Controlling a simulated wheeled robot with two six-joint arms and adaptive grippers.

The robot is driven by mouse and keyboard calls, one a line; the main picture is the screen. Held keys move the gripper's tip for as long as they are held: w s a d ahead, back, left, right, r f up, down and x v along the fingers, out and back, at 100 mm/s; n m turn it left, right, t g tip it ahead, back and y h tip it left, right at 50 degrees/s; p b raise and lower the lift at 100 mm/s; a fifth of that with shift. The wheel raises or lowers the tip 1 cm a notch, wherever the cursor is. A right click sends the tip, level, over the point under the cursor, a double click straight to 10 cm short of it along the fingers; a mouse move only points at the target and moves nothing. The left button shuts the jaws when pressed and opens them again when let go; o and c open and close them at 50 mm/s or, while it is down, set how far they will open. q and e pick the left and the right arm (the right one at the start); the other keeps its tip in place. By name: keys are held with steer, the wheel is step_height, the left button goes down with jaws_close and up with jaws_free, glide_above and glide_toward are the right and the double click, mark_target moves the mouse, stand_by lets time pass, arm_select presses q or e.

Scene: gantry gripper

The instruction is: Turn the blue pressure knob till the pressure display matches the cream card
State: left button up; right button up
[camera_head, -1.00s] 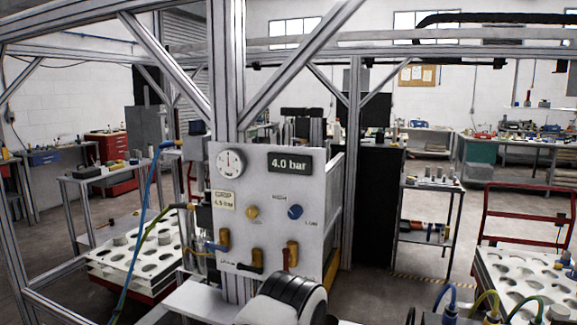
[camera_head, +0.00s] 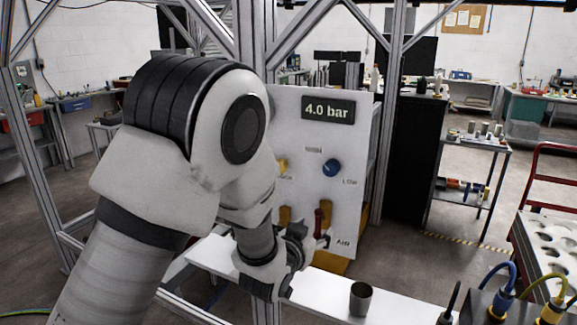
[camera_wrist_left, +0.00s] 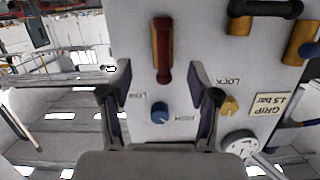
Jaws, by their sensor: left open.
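The blue pressure knob (camera_head: 331,168) is on the white panel (camera_head: 345,215), below the pressure display (camera_head: 328,110), which reads 4.0 bar. My left gripper (camera_head: 306,242) is open and empty in front of the lower panel, below the knob. In the left wrist view the picture is upside down; the blue knob (camera_wrist_left: 160,113) appears between the open fingers (camera_wrist_left: 161,85), with no contact visible. The cream card (camera_wrist_left: 272,103) reads GRIP 4.5 bar there; in the head view my arm hides it. My right gripper is not in view.
A yellow knob (camera_wrist_left: 229,106) marked LOCK sits beside the blue knob. A dark cup (camera_head: 360,298) stands on the white ledge (camera_head: 325,290) below.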

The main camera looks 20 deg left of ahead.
mark_target(330, 169)
arm_select(q)
step_height(330, 169, up, 12)
steer(key=t, duration=0.2)
steer(key=w+p, duration=0.1)
steer(key=w, duration=0.3)
steer(key=w+p, duration=0.1)
steer(key=w, duration=0.2)
steer(key=shift+d+f+p, duration=0.15)
steer(key=shift+d+p, duration=0.15)
steer(key=shift+p, duration=0.05)
steer(key=shift+w, duration=0.15)
steer(key=shift+d, duration=0.15)
